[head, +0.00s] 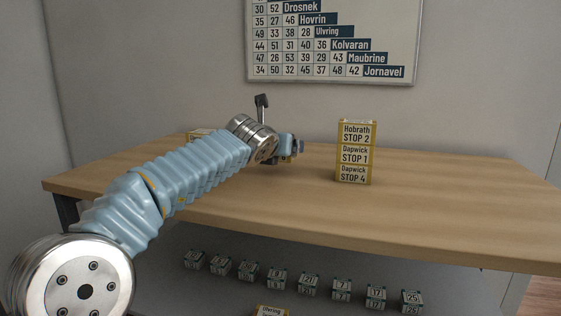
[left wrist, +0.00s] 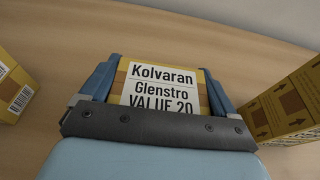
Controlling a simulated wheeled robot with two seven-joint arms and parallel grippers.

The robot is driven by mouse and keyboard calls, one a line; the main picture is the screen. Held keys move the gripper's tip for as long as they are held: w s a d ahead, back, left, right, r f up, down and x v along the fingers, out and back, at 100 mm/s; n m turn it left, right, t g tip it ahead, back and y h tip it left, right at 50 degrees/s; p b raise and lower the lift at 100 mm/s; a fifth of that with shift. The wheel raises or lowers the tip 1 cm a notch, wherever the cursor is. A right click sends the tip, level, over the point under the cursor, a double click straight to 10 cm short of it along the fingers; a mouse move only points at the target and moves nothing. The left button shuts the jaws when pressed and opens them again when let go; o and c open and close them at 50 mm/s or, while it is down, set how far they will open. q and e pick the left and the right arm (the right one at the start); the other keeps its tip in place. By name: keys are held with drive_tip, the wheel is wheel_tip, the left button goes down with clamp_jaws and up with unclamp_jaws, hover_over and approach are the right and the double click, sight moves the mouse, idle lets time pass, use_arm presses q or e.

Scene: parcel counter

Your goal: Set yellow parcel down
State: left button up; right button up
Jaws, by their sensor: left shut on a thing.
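My left gripper (head: 291,147) reaches over the wooden counter and is shut on a yellow parcel. In the left wrist view the parcel (left wrist: 163,88) sits between the two blue fingers, with a white label reading Kolvaran, Glenstro, VALUE 20. In the head view the parcel is mostly hidden behind the gripper, and I cannot tell whether it touches the counter. My right gripper is not in view.
A stack of three yellow parcels (head: 356,154) stands right of my gripper. Another parcel (head: 200,134) is partly hidden behind my left arm. Small numbered boxes (head: 308,285) line up below the counter (head: 450,200). The counter's right side is clear. A number chart (head: 335,40) hangs behind.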

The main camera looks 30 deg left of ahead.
sight(280, 159)
use_arm(q)
wheel_tip(280, 159, down, 3)
drive_tip(key=shift+w+f+b, duration=0.1)
drive_tip(key=shift+f+b, duration=0.05)
drive_tip(key=shift+b, duration=0.65)
drive_tip(key=shift+f, duration=0.1)
drive_tip(key=o, duration=1)
drive_tip(key=shift+c, duration=0.2)
drive_tip(key=v, duration=1.2)
drive_tip(key=shift+a, duration=0.1)
